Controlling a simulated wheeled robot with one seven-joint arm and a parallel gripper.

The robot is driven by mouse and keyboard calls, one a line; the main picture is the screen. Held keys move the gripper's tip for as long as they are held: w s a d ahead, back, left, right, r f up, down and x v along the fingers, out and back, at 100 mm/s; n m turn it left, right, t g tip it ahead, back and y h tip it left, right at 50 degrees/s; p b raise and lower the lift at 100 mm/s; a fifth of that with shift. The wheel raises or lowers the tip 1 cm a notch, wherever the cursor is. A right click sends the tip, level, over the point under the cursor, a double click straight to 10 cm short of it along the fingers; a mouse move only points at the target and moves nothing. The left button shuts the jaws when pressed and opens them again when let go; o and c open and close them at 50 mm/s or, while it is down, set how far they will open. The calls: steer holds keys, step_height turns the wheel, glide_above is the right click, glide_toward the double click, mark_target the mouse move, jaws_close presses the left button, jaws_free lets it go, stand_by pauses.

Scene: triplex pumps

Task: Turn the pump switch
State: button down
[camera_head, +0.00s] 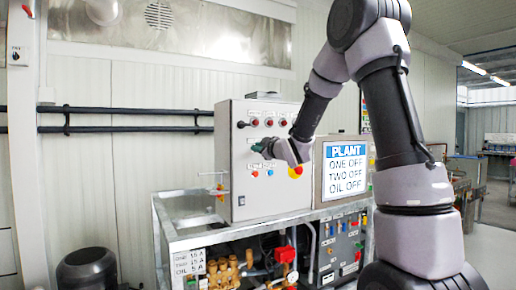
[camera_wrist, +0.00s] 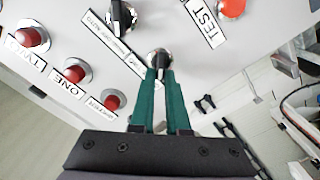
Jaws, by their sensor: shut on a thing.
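The pump switch, a small black knob with a metal collar (camera_wrist: 160,57), sits on the light grey panel in the wrist view. My gripper (camera_wrist: 161,76) has its two green fingers closed around this knob, one on each side. In the head view my gripper (camera_head: 262,147) is at the front of the grey control box (camera_head: 232,185), and its fingertips hide the switch there. A second black selector switch (camera_wrist: 122,17) is up and to the left in the wrist view. The label beside the held knob is partly hidden and hard to read.
Red lamps marked TWO (camera_wrist: 30,36) and ONE (camera_wrist: 74,73) are at left. A TEST label (camera_wrist: 203,17) is at upper right. A red and yellow button (camera_head: 296,172) sits near my wrist. The display (camera_head: 344,170) reads ONE OFF, TWO OFF, OIL OFF.

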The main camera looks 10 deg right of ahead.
stand_by(0.4)
steer(key=c, duration=0.9)
jaws_free()
steer(key=v, duration=1)
steer(key=shift+s, duration=0.4)
steer(key=shift+d, duration=0.15)
